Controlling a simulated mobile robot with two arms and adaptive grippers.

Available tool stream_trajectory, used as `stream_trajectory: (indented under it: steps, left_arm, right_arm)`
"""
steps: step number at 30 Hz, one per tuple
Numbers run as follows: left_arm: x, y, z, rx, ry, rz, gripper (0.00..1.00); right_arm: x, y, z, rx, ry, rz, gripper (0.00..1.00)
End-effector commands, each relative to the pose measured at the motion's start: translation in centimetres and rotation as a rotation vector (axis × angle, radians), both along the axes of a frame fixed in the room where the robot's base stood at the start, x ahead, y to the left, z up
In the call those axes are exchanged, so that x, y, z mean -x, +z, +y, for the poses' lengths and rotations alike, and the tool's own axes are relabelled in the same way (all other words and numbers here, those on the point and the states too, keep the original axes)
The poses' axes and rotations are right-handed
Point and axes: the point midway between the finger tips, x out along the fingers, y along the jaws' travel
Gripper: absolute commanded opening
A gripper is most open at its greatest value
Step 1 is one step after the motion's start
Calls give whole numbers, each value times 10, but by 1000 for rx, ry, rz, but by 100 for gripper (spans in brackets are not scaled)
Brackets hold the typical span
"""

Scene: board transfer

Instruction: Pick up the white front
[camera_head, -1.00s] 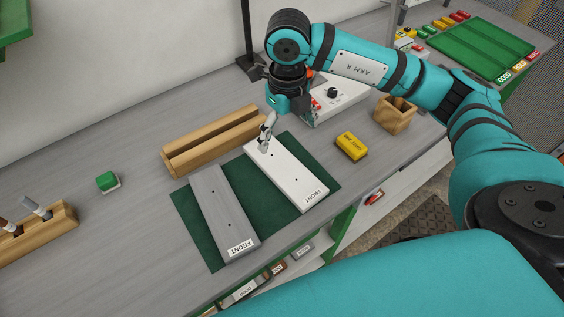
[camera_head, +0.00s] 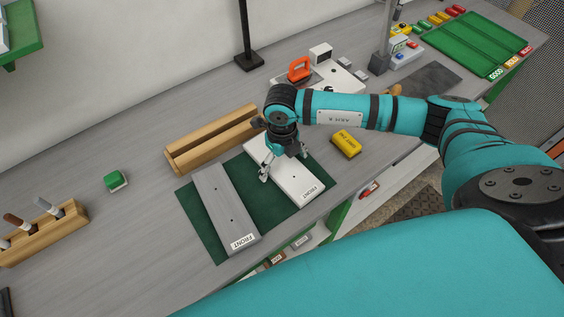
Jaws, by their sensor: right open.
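The white front (camera_head: 298,184) lies flat on a dark green mat (camera_head: 200,236), with a "FRONT" label at its near end. A grey front (camera_head: 226,207) lies to its left on the same mat, also labelled. My right gripper (camera_head: 284,172) is open over the middle of the white front, pointing down with its fingers near the panel's sides. Whether the fingers touch the panel cannot be told. My gripper and wrist hide part of the white front's far half. My left gripper is not in view.
A wooden slotted rack (camera_head: 212,140) stands behind the mat. A yellow block (camera_head: 346,144) lies to the right. A green block (camera_head: 115,180) and a wooden holder with markers (camera_head: 45,235) are at left. The grey table between them is clear.

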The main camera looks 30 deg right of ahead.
Motion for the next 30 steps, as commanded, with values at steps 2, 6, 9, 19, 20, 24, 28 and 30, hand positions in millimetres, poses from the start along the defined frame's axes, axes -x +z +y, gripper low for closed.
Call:
stream_trajectory:
  steps: [2,6,9,19,20,24,28,30]
  left_arm:
    - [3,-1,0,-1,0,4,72]
    - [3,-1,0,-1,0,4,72]
    - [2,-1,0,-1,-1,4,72]
    - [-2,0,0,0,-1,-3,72]
    - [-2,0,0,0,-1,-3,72]
    - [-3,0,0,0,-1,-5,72]
    - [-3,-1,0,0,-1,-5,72]
    - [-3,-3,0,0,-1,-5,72]
  right_arm:
    - [0,-1,0,0,0,-1,100]
    - [0,0,0,0,0,-1,96]
    - [0,0,0,0,0,-1,83]
    - [0,0,0,0,0,-1,40]
    - [0,0,0,0,0,-1,36]
    - [-1,1,0,-2,0,-3,35]
    - [-1,1,0,-2,0,-3,35]
    - [-1,3,0,-2,0,-4,35]
